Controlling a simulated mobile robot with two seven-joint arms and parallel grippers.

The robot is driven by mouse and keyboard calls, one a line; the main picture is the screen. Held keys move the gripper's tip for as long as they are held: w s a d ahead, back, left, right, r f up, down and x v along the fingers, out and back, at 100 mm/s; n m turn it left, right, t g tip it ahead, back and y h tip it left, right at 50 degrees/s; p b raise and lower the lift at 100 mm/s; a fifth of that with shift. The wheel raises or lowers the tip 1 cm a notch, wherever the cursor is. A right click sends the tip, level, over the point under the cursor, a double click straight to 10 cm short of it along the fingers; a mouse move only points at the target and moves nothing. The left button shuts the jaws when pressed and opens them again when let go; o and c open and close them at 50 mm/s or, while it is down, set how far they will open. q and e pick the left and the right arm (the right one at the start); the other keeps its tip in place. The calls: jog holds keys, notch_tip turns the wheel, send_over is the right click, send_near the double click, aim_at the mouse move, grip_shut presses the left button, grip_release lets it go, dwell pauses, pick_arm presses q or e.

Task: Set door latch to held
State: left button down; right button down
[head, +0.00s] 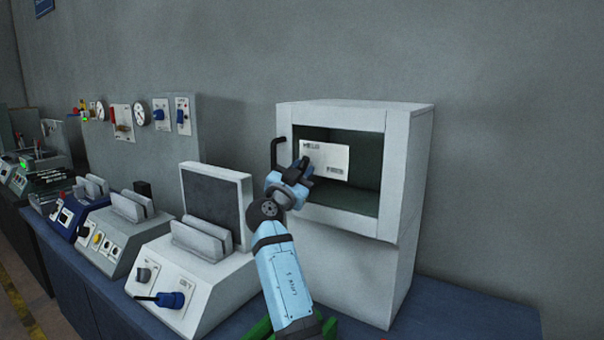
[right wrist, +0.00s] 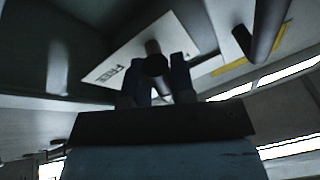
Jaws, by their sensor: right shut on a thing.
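The door latch shows as a dark, round-ended knob (right wrist: 154,62) in front of a white label plate, which shows in the head view (head: 328,161) inside the recess of a pale grey cabinet (head: 410,175). The plate has a word at its upper left, too small to read surely, and "FREE" at its lower right, readable in the right wrist view (right wrist: 122,62). My right gripper (head: 304,168) is at the plate's left part, its fingers on both sides of the knob, shut on it. The gripper hides most of the latch in the head view. My left gripper is not in view.
A black bar handle (head: 277,153) stands out from the cabinet's left front edge, close to my right gripper. Several devices with knobs and slots, among them a white one (head: 190,265), line the blue bench (head: 470,318) on the left. Bare bench lies right of the cabinet.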

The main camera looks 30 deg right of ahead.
jog(key=shift+n+t+y+b, duration=0.3)
jog(key=shift+n+t+b, duration=0.15)
jog(key=shift+n, duration=0.75)
jog(key=shift+n+t+y, duration=0.3)
jog(key=shift+n+t, duration=0.05)
jog(key=shift+n, duration=0.35)
jog(key=shift+r+n+t, duration=0.15)
jog(key=shift+n+t, duration=0.15)
jog(key=shift+n, duration=0.7)
jog(key=shift+n+y+p, duration=0.35)
jog(key=shift+n+y, duration=0.05)
jog(key=c, duration=1)
grip_release()
jog(key=shift+a, duration=0.1)
